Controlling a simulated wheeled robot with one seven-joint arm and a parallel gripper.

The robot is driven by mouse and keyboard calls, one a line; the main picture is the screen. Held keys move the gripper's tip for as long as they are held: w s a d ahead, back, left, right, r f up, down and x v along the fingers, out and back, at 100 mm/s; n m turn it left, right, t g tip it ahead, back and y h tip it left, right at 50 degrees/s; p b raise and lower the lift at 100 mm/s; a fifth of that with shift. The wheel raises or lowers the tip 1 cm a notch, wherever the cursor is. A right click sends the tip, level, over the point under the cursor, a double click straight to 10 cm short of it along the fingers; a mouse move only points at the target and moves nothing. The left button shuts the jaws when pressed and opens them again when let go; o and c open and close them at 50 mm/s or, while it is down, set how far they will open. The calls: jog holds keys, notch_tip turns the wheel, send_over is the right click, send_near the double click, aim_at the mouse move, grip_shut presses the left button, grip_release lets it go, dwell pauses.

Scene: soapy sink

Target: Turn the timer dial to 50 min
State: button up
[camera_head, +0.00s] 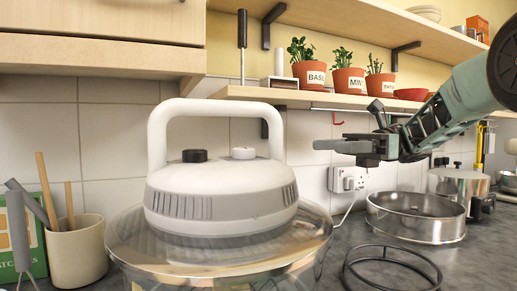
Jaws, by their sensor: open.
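A white countertop oven head (220,197) with a tall arched handle (160,135) sits on a glass bowl with a shiny metal rim (130,255). Two small dials stand on top of the head: a black dial (194,156) on the left and a white dial (243,153) on the right. I cannot tell which is the timer, and their markings are too small to read. My gripper (335,145) is open and empty, in the air to the right of the oven head, roughly level with the dials and apart from them. Its fingers point left.
A metal sieve (415,228) and a black wire ring stand (348,270) are on the counter at right. A wall socket (347,179) is behind. A shelf (300,98) holds potted herbs (309,75). A utensil pot (78,250) stands at left. The handle arches over the dials.

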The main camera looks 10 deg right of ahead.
aim_at(258, 158)
jog(key=a+p, duration=0.1)
jog(key=a, duration=0.4)
jog(key=s+a+p, duration=0.1)
jog(key=a, duration=0.4)
jog(key=s+a+p, duration=0.1)
jog(key=a, duration=0.5)
jog(key=c, duration=1)
jog(key=shift+o, duration=0.2)
